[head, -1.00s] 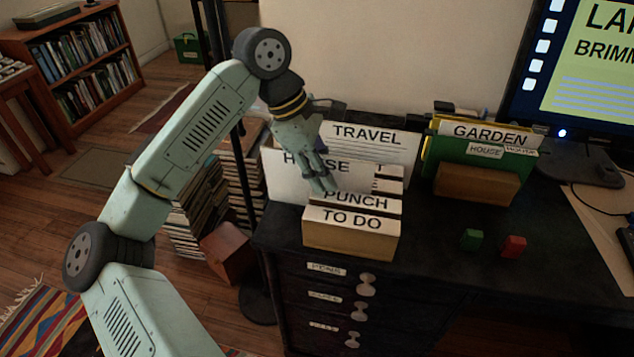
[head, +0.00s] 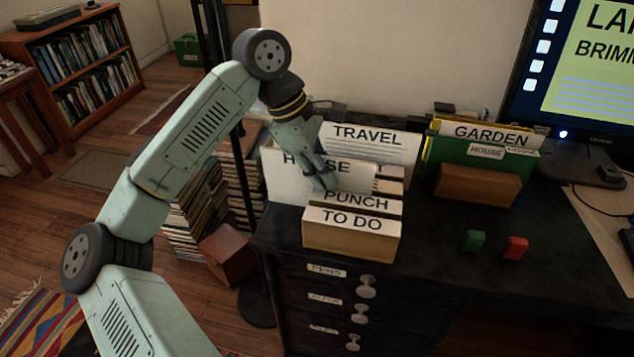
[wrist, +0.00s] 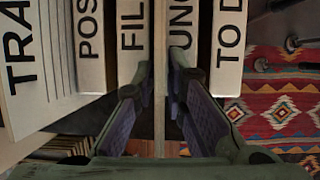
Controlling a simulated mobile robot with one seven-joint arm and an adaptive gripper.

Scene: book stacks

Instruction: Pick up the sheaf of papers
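A white sheaf of papers marked HOUSE (head: 283,182) stands upright behind the PUNCH holder in the head view, partly hidden by my gripper (head: 323,180). In the wrist view a thin pale sheet edge (wrist: 160,95), apparently this sheaf seen edge-on, runs between my fingers. My gripper (wrist: 159,72) is open, with one finger on each side of the sheet and gaps visible. The fingertips lie between the FILE holder (wrist: 132,40) and the PUNCH holder (wrist: 184,28). Another paper sheaf, marked TRAVEL (head: 372,142), stands behind.
The TO DO holder (head: 352,238) stands at the front of the row on the dark desk (head: 440,260). A GARDEN and HOUSE file group (head: 480,160) stands to the right. Green (head: 473,240) and red (head: 516,247) blocks lie before it. A monitor (head: 580,80) is far right.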

